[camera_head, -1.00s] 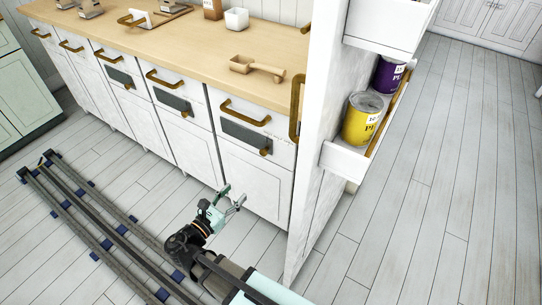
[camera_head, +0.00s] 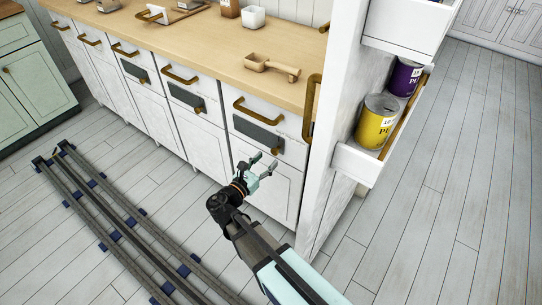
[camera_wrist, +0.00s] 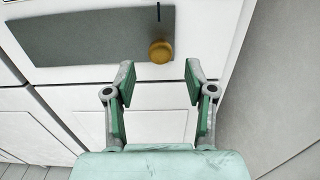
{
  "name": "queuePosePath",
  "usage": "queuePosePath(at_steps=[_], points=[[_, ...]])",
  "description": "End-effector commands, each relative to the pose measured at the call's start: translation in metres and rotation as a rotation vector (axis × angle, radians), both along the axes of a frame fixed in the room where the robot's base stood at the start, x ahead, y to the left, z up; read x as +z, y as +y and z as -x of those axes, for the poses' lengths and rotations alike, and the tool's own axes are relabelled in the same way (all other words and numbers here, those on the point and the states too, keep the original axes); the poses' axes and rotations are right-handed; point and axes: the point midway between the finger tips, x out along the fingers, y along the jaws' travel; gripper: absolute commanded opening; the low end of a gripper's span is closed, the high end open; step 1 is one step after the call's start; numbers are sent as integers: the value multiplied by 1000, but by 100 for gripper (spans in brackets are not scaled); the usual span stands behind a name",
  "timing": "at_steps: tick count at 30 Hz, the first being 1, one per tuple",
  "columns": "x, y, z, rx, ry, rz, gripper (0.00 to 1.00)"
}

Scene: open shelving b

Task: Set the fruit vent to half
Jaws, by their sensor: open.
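A dark grey vent plate (camera_head: 258,132) with a brass knob (camera_head: 278,150) sits on the front of the rightmost drawer. In the wrist view the plate (camera_wrist: 85,38) fills the upper left, and its round knob (camera_wrist: 161,52) is at the plate's right part. A short dark mark shows above the knob. My gripper (camera_head: 265,163) is open and empty in front of this unit, just below the knob. In the wrist view its two green-padded fingers (camera_wrist: 159,78) are apart, with the knob ahead between their tips. I cannot read which vent is the fruit one.
Two similar vent plates (camera_head: 187,97) (camera_head: 139,73) are on units to the left. A brass drawer handle (camera_head: 258,113) is above the near plate. A white side panel (camera_head: 330,150) stands to the right, by an open pull-out with cans (camera_head: 377,122).

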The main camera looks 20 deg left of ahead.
Motion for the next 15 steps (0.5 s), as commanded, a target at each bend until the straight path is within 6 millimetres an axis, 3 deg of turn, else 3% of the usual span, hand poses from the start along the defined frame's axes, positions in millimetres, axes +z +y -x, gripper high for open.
queuePosePath(at_steps=[6, 15], points=[[0, -8, -26, -2, 1, -1, 55], [0, -11, -34, 0, 0, 0, 55]])
